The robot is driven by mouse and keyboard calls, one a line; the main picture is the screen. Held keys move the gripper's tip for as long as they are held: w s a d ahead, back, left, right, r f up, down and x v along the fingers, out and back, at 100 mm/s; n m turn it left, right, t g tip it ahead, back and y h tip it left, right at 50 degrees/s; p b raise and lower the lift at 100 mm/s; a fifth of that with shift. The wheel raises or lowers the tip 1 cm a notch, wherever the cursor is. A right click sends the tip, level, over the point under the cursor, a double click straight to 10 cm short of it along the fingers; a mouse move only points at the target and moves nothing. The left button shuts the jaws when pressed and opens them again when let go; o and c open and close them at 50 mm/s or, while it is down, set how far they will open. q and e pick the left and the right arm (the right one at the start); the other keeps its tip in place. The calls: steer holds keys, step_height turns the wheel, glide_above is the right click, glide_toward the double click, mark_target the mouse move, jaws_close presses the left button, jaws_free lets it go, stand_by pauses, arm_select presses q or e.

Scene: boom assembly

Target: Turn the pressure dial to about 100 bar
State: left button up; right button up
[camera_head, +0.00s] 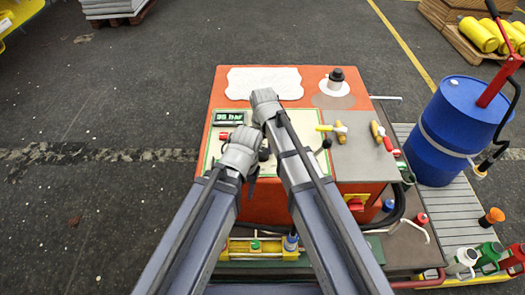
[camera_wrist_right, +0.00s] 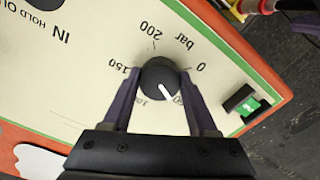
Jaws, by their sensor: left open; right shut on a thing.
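The pressure dial (camera_wrist_right: 153,72) is a black round knob with a white pointer line, on a cream panel marked 0 to 200 bar. My right gripper (camera_wrist_right: 160,82) has its two fingers on either side of the knob, shut on it. The pointer slants to the lower right, near the partly hidden 50 mark. In the head view my right gripper (camera_head: 265,98) is over the panel and hides the dial. A green display (camera_head: 229,116) seems to read 36 bar, in small digits. My left gripper (camera_head: 242,150) is open, low over the panel, its fingertips hard to see.
The panel is on an orange machine (camera_head: 222,88). Two handled valves (camera_head: 332,128) are on its grey plate to the right. A green-lit switch (camera_wrist_right: 243,103) is right of the dial in the wrist view. A blue barrel (camera_head: 452,125) stands at the right.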

mark_target(262, 152)
steer(key=m, duration=1.2)
steer(key=shift+m, duration=0.3)
stand_by(0.5)
steer(key=o, duration=1.4)
step_height(262, 152, up, 8)
steer(key=p, duration=0.8)
steer(key=shift+f, duration=0.1)
